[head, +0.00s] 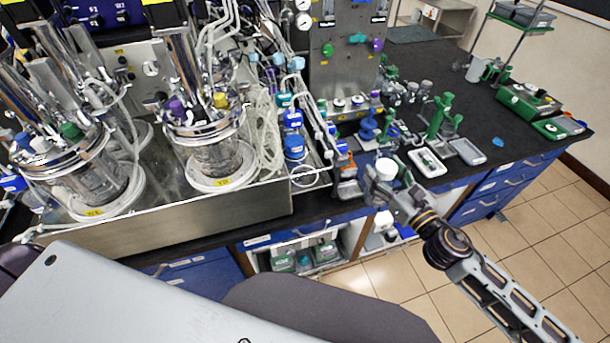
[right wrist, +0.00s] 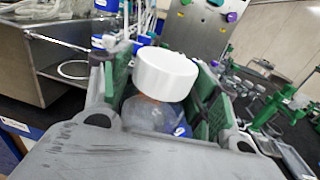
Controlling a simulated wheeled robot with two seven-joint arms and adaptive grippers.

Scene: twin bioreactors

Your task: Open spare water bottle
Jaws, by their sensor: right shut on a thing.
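The water bottle has a wide white screw cap (head: 386,168) and a clear body. In the right wrist view its cap (right wrist: 166,74) is on the bottle's top, and the clear body (right wrist: 150,114) sits between the green-padded fingers. My right gripper (head: 380,183) is shut on the bottle below the cap and holds it in front of the bench's edge, roughly upright. The lower part of the bottle is hidden by the gripper. My left gripper is not in view.
Two glass bioreactors (head: 216,150) (head: 82,172) stand in a steel tray (head: 170,222) at the left. Blue-capped bottles (head: 294,146) stand near its right end. The black bench (head: 480,120) holds green stands and small trays at the right. An open cabinet is below.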

